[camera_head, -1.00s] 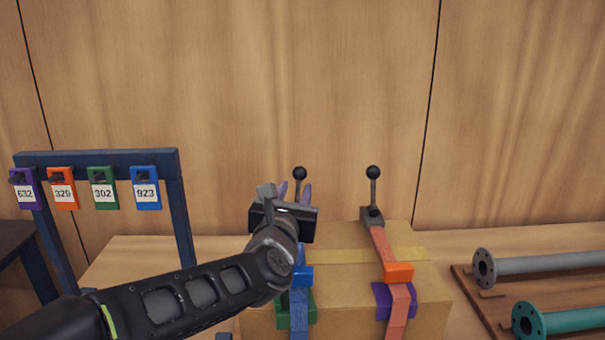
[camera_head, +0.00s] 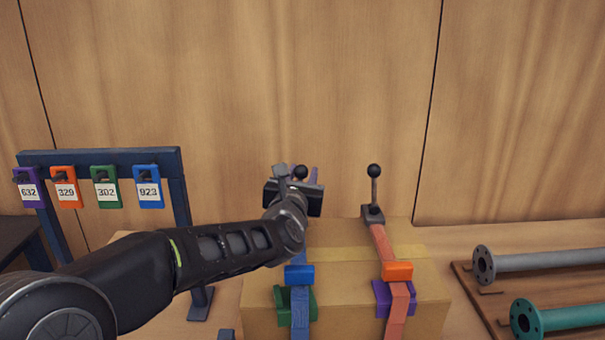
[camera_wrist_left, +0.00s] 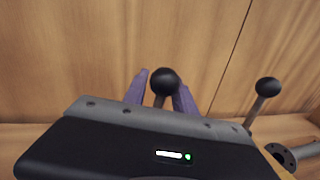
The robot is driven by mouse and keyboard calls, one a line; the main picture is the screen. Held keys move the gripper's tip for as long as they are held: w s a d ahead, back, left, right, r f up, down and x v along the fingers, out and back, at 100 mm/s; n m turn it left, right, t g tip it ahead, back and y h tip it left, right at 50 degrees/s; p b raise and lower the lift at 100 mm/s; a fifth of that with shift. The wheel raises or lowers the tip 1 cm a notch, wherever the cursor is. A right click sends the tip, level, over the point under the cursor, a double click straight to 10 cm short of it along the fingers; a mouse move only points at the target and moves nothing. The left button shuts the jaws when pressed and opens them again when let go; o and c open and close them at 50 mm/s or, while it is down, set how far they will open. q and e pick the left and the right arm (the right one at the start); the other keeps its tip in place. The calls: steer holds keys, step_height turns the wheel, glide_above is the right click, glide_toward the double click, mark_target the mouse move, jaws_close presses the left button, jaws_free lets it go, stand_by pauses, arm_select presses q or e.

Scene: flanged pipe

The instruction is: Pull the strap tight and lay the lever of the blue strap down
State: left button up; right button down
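The blue strap (camera_head: 300,318) runs over the cardboard box (camera_head: 345,297), with a blue clip (camera_head: 299,275) on it. Its lever's black ball knob (camera_head: 300,171) stands up at the back; the lever's base is hidden behind my arm. My left gripper (camera_head: 298,174) is at this knob. In the left wrist view its purple fingers (camera_wrist_left: 163,92) stand apart on either side of the knob (camera_wrist_left: 165,80) and stem, with a small gap visible on the left. I cannot tell whether the right finger touches. My right gripper is not in view.
An orange strap (camera_head: 382,243) with its own upright lever (camera_head: 374,190) stands right of the blue one. A tag rack (camera_head: 100,158) with numbered tags is at left. Grey (camera_head: 545,263) and green (camera_head: 565,318) flanged pipes lie at right.

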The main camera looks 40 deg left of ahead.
arm_select(q)
jaws_close()
